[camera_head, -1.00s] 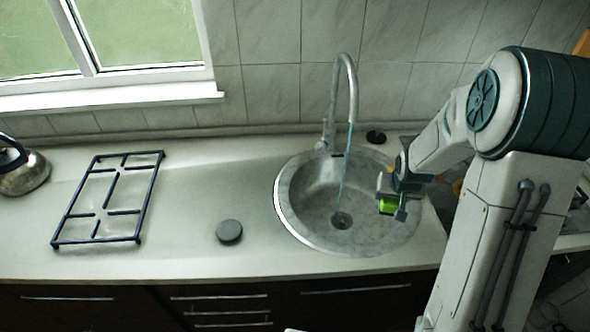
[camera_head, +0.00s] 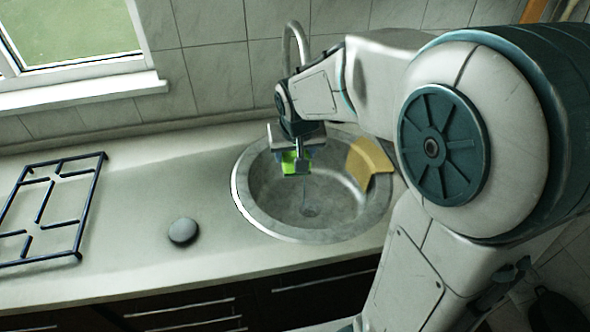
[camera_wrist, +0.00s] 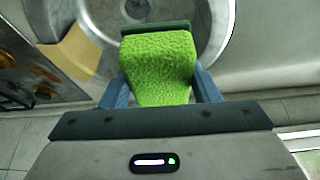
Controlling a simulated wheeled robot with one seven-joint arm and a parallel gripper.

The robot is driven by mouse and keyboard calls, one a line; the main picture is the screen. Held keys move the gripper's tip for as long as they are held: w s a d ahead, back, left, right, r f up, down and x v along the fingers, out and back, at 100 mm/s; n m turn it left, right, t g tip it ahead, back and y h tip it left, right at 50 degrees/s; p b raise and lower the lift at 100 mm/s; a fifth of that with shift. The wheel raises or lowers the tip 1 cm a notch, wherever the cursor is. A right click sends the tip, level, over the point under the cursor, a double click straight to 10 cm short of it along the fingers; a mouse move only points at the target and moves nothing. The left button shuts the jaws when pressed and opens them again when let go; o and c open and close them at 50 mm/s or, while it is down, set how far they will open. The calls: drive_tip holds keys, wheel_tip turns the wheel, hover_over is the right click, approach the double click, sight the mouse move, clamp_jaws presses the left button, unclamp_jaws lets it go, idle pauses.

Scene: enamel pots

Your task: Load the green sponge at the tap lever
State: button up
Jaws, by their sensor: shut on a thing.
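My gripper (camera_head: 297,162) is shut on the green sponge (camera_wrist: 158,68), which fills the space between the fingers in the wrist view. In the head view the sponge (camera_head: 290,163) shows as a small bright green patch over the back left of the sink. The round steel sink (camera_head: 340,225) lies below it. The tap (camera_head: 296,38) shows only as the top of its curved spout behind my arm. The tap lever is hidden behind my gripper and arm. A thin water stream falls toward the drain.
A yellow-tan board (camera_head: 369,160) lies at the sink's right rim. A dark round disc (camera_head: 183,231) sits on the counter left of the sink. A black pan grate (camera_head: 50,205) lies further left. The counter between disc and wall is clear.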

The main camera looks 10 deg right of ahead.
drive_tip(key=shift+s+a+r+b, duration=0.1)
drive_tip(key=shift+s+r+b, duration=0.15)
drive_tip(key=shift+s, duration=0.25)
drive_tip(key=shift+s+a+r+b, duration=0.1)
drive_tip(key=shift+s+r+b, duration=0.15)
drive_tip(key=shift+s, duration=0.25)
drive_tip(key=w+d+f, duration=0.2)
drive_tip(key=w+d, duration=0.4)
drive_tip(key=w, duration=0.6)
drive_tip(key=shift+w+d+f, duration=0.2)
drive_tip(key=shift+f, duration=0.15)
drive_tip(key=shift+s+a+b, duration=0.25)
drive_tip(key=shift+s+a, duration=0.35)
drive_tip(key=shift+s, duration=0.6)
drive_tip(key=shift+s+a+b, duration=0.3)
drive_tip(key=shift+s+a, duration=0.35)
drive_tip(key=shift+s, duration=0.55)
drive_tip(key=shift+s+a+b, duration=0.25)
drive_tip(key=shift+s+a, duration=0.35)
drive_tip(key=shift+s, duration=0.6)
drive_tip(key=shift+s+a+r+p, duration=0.3)
drive_tip(key=shift+s+a+r, duration=0.05)
drive_tip(key=shift+s+r, duration=0.35)
drive_tip(key=shift+s+a+r+p, duration=0.4)
drive_tip(key=shift+s+r, duration=0.25)
drive_tip(key=shift+s, duration=0.1)
drive_tip(key=shift+s+a+r+p, duration=0.25)
drive_tip(key=shift+s+a+r, duration=0.1)
drive_tip(key=shift+s+r, duration=0.35)
drive_tip(key=shift+f, duration=0.1)
